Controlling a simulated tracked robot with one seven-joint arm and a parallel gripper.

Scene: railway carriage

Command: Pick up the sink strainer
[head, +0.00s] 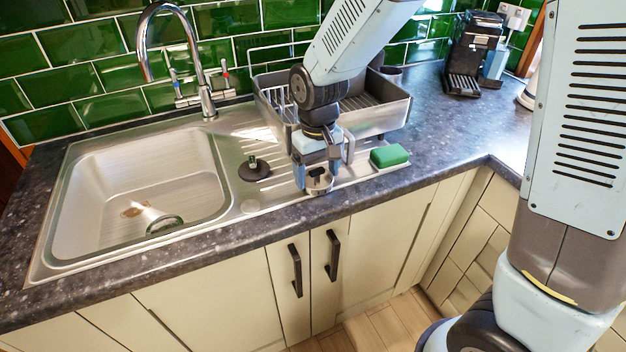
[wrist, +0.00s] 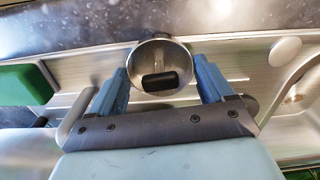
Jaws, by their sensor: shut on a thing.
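The sink strainer (head: 319,179) is a small round metal cup. In the wrist view the strainer (wrist: 159,56) shows its round bowl with a dark block-like part in the middle. My gripper (head: 317,178) is over the drainer's front edge, near the worktop edge. In the wrist view its two blue fingers (wrist: 160,84) stand on either side of the strainer and are shut on it. Whether the strainer touches the drainer beneath is hard to tell.
A black plug (head: 254,169) lies on the drainer to the left. A green sponge (head: 389,156) is close on the right. A grey dish rack (head: 375,110) stands behind my gripper. The sink bowl (head: 130,180) and chrome tap (head: 205,95) are further left.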

